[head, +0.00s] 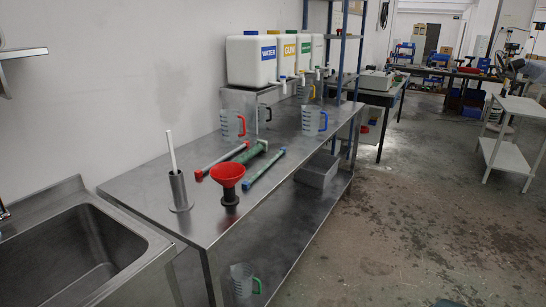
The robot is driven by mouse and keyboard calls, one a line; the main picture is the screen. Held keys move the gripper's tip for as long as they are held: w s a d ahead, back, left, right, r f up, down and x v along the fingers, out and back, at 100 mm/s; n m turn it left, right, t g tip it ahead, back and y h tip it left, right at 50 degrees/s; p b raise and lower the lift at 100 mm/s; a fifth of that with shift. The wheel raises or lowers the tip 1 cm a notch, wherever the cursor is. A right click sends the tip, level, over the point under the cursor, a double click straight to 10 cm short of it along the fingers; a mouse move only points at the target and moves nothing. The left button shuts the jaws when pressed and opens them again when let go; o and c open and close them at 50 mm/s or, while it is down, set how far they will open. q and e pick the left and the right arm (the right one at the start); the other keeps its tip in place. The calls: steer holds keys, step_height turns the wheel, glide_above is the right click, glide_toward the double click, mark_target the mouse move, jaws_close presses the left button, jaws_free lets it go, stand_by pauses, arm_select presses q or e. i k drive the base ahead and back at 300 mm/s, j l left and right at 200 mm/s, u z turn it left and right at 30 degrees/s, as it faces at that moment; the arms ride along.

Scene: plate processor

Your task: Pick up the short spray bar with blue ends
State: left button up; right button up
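The spray bar with blue ends (264,169) lies on the steel table, near its right edge. It is a thin grey-green bar with a blue cap at each end, and it lies at a slant. A similar bar with red ends (222,160) lies to its left. A green cylindrical piece (250,154) lies between the two bars. Neither of my grippers shows in the head view, and nothing is seen touching the blue-ended bar.
A red funnel (227,173) on a dark base and a steel holder (179,191) with a white rod stand left of the bar. Measuring jugs (314,120) and labelled canisters (251,62) stand farther back. A sink (70,255) is at left. Open floor lies right of the table (150,190).

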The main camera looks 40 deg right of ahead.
mark_target(245, 185)
steer(key=i+l+u, duration=0.25)
steer(key=l, duration=1.2)
steer(key=l+u, duration=0.3)
steer(key=l, duration=1.1)
